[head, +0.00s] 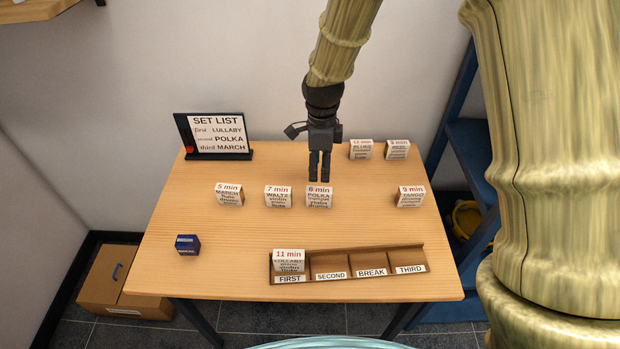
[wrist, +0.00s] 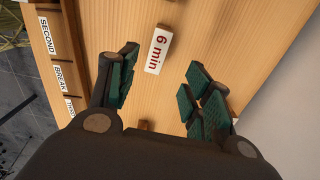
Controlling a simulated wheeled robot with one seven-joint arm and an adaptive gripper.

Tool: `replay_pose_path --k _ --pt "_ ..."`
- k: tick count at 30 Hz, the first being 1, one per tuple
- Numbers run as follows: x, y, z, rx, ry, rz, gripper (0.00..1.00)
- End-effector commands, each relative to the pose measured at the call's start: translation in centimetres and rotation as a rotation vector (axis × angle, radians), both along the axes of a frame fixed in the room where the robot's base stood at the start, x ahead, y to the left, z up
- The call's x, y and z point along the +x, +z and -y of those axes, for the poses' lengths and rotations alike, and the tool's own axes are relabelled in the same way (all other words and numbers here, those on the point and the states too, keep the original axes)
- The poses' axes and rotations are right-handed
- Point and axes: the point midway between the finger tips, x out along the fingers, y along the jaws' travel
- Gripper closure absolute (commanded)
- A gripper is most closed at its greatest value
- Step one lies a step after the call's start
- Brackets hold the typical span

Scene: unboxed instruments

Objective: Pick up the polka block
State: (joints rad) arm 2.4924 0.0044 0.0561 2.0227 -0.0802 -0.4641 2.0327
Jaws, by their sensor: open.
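The polka block (head: 319,198) is a white block marked "6 min" and "POLKA", standing upright on the wooden table. In the wrist view, the top of the polka block (wrist: 158,50) shows red "6 min" lettering, just beyond and between the finger pads. My gripper (head: 320,180) points down above and behind the polka block in the head view. In the wrist view, my gripper (wrist: 158,88) is open with nothing between its fingers. The lullaby block (head: 290,261) stands in the FIRST compartment of the wooden rack (head: 420,250).
The waltz block (head: 278,197) stands close left of the polka block. The march block (head: 229,195), tango block (head: 411,196) and two back blocks (head: 361,149) (head: 397,149) stand apart. A set list sign (head: 218,153) and blue box (head: 188,244) are at left. SECOND, BREAK and THIRD compartments look empty.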

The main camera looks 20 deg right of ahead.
Motion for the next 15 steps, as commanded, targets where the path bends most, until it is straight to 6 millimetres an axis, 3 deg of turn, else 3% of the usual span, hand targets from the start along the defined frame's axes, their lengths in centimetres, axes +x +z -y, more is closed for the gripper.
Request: replay_pose_path --k 5,10,15 --pt "-0.9 0.2 -0.3 -0.003 -0.011 0.007 0.50" --pt "-1.1 -1.8 -0.5 -0.001 -0.008 0.009 0.50" --pt "0.0 -4.3 -0.4 -0.003 -0.010 -0.002 0.50"
